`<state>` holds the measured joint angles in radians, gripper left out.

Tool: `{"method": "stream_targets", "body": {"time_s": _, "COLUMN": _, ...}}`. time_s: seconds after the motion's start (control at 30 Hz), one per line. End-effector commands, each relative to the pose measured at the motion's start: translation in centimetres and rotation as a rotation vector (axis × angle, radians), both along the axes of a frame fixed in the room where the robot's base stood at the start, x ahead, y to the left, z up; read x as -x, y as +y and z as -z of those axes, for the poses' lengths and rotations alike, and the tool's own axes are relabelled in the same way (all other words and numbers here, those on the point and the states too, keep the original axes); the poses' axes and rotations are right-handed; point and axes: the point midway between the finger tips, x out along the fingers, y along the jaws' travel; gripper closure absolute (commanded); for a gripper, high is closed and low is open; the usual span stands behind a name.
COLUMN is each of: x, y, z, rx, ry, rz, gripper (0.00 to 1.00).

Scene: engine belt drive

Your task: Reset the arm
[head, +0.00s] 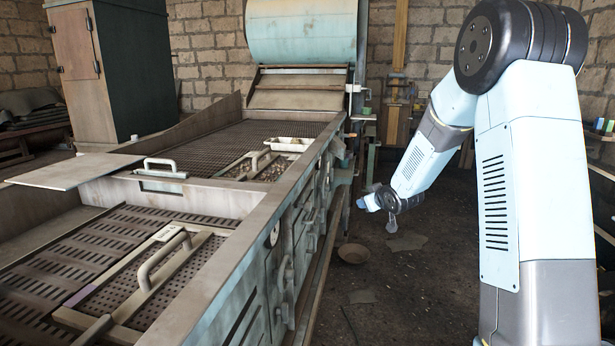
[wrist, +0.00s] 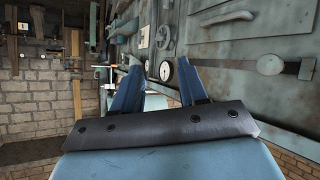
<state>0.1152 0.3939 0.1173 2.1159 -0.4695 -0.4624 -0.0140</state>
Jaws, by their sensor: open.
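My gripper (wrist: 158,90) shows in the wrist view with its two blue fingers apart and nothing between them. In the head view my gripper (head: 366,202) is at the end of my pale blue arm, which hangs over the floor to the right of the long machine (head: 262,222). It appears apart from the machine's side. In the wrist view the machine's side panel (wrist: 235,50), with round gauges and a lever, lies beyond and to the right of the fingers.
Perforated beds with metal handles (head: 163,262) cover the machine's top, and a white tray (head: 289,144) sits farther back. A bowl (head: 353,253) lies on the floor near the machine. A dark cabinet (head: 118,70) stands at the back left. Floor right of the machine looks mostly open.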

Motion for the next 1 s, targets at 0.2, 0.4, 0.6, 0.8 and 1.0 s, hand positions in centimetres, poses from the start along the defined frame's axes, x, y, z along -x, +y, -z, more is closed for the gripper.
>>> {"method": "stream_targets", "body": {"time_s": 0.2, "x": 4.3, "y": -1.6, "z": -5.2, "rx": 0.04, "ry": 0.063, "rz": 0.091, "gripper": 0.58}}
{"method": "stream_targets", "body": {"time_s": 0.4, "x": 9.1, "y": -2.8, "z": -9.0, "rx": 0.056, "ry": 0.127, "rz": 0.171, "gripper": 0.58}}
{"method": "stream_targets", "body": {"time_s": 0.6, "x": 14.5, "y": -3.8, "z": -12.0, "rx": 0.057, "ry": 0.197, "rz": 0.248, "gripper": 0.58}}
{"method": "stream_targets", "body": {"time_s": 0.8, "x": 20.5, "y": -4.5, "z": -14.4, "rx": 0.041, "ry": 0.268, "rz": 0.314, "gripper": 0.58}}
{"method": "stream_targets", "body": {"time_s": 1.0, "x": 26.8, "y": -4.8, "z": -16.0, "rx": 0.013, "ry": 0.343, "rz": 0.368, "gripper": 0.58}}
